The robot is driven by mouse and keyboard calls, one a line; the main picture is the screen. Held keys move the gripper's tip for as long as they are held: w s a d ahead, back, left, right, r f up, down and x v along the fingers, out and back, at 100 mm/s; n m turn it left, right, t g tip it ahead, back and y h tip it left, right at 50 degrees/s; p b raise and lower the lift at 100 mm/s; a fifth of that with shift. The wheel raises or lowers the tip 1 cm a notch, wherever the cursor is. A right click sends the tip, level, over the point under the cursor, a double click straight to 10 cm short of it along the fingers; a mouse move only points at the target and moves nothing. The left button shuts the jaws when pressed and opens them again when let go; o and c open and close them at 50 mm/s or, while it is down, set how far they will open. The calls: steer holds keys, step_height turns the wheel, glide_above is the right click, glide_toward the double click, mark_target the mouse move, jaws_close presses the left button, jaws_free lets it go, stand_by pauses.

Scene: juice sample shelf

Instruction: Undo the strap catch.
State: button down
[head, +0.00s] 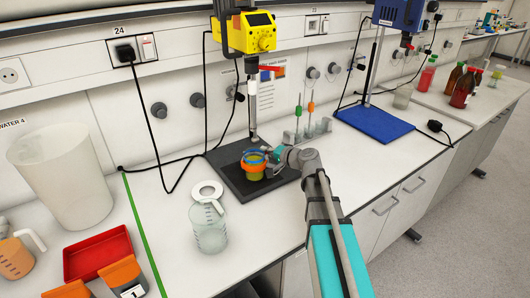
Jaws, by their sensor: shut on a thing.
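A small orange and green vessel (254,173) stands on the black base plate (232,176) of the yellow overhead stirrer (250,32). A blue strap (250,157) runs round the upper part of the vessel. My gripper (273,156) reaches in from the right and is shut at the right side of the strap, where the catch sits. The catch itself is mostly hidden by the fingers and too small to make out. The stirrer shaft comes down behind the vessel.
A rack (316,130) with coloured pipettes and a blue stirrer base (374,124) stand to the right. A red tray (97,255) and a large beaker (62,178) are at left.

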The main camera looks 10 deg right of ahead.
stand_by(0.3)
steer(key=c, duration=0.7)
jaws_free()
steer(key=shift+w, duration=0.1)
